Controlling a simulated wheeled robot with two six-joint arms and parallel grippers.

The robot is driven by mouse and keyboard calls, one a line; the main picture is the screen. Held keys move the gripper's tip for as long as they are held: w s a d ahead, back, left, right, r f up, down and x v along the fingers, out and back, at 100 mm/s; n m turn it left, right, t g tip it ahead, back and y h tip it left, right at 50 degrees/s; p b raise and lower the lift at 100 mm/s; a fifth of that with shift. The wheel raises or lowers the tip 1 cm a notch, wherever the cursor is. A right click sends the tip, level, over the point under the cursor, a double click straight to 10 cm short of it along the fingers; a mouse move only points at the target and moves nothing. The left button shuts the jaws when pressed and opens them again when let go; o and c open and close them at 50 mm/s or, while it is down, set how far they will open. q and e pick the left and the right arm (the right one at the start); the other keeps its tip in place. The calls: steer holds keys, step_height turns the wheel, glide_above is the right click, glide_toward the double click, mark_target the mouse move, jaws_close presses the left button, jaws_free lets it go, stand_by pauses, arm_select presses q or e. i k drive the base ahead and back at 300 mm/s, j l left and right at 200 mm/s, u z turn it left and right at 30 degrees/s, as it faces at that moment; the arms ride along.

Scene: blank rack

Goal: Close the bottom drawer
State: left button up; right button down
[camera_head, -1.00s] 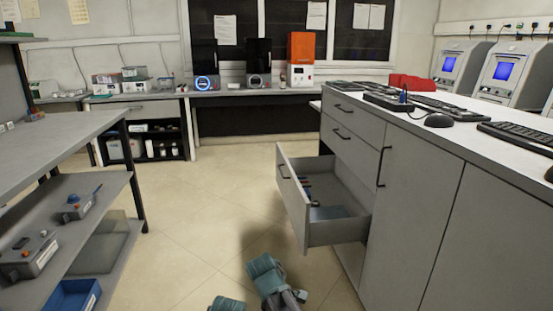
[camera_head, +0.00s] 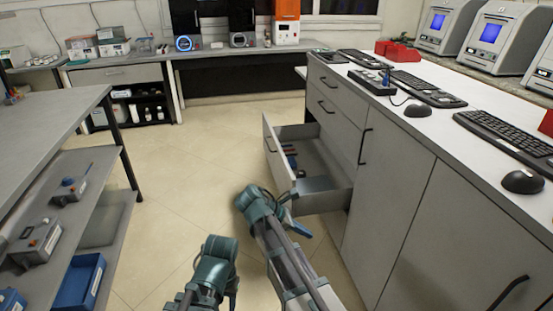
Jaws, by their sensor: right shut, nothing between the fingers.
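The bottom drawer (camera_head: 277,160) of the grey cabinet is pulled well out, below two shut drawers. Its front panel with a dark handle faces left. Several small dark and blue items lie inside it. My right gripper (camera_head: 298,227) is low, just below the drawer's near side in the picture, with nothing seen in it. It is shut; its fingers are small and partly hidden by my arm, and I cannot tell whether it touches the drawer. My left arm shows at the bottom centre, but its gripper cannot be made out.
The grey cabinet (camera_head: 393,195) fills the right side, with keyboards, mice and machines on its top. A grey shelf bench (camera_head: 50,130) with boxes and a blue bin (camera_head: 80,284) stands at the left. The tiled floor (camera_head: 190,165) between them is clear.

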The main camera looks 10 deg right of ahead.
mark_target(318, 154)
steer(key=i+j, duration=0.15)
steer(key=i, duration=0.6)
steer(key=i+j, duration=0.15)
steer(key=i, duration=0.6)
steer(key=i+j, duration=0.1)
steer(key=i, duration=0.65)
steer(key=l, duration=0.25)
